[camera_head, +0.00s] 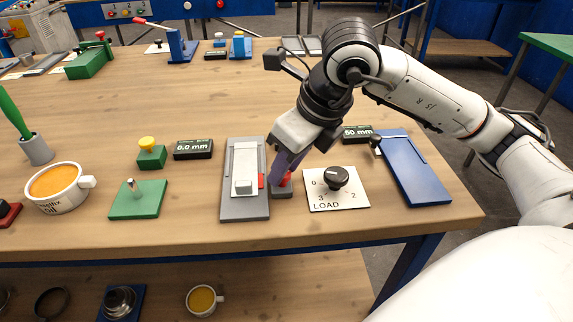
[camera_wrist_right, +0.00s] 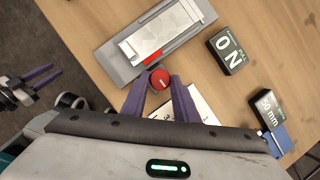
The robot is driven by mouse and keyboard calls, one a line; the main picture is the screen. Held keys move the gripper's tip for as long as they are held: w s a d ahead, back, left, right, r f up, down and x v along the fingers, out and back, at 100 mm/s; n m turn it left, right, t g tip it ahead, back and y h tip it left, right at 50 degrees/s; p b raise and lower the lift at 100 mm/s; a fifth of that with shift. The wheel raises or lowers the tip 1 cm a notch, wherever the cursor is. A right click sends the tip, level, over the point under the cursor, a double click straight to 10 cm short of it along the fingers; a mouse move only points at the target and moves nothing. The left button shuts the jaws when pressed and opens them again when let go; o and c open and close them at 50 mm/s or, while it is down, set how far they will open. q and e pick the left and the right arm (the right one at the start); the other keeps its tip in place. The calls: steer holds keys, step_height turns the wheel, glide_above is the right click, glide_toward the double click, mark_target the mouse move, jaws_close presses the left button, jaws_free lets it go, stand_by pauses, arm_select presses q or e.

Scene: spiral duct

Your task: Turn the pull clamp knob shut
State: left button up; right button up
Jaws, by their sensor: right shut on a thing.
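The red knob (camera_head: 285,179) sits on a small dark grey base (camera_head: 282,192), right beside the grey clamp plate (camera_head: 230,207). It shows as a round red cap in the right wrist view (camera_wrist_right: 160,79). My right gripper (camera_head: 281,176) points down with its purple fingers shut on the knob, one on each side. The fingers partly cover the knob in the head view. A white sliding block (camera_head: 244,170) lies along the plate, with a red piece (camera_head: 261,181) at its edge. My left gripper (camera_wrist_right: 50,75) shows small at the left of the right wrist view, its fingers apart and empty.
A white LOAD dial card (camera_head: 335,201) with a black knob lies just right of the red knob. A blue plate (camera_head: 417,180) and a "50 mm" display (camera_head: 357,133) are farther right. A green block (camera_head: 137,200) is left.

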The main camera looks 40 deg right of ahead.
arm_select(q)
steer(key=shift+s+f, duration=0.1)
stand_by(0.3)
arm_select(e)
steer(key=o, duration=1)
steer(key=shift+o, duration=0.2)
steer(key=shift+r, duration=0.1)
arm_select(q)
steer(key=shift+s+a+r+p, duration=0.1)
steer(key=shift+a+r+p, duration=0.15)
steer(key=shift+p, duration=0.4)
arm_select(e)
steer(key=a+v, duration=0.1)
steer(key=v, duration=0.9)
steer(key=shift+d, duration=0.45)
arm_select(q)
steer(key=shift+r, duration=0.1)
arm_select(e)
steer(key=shift+r, duration=0.1)
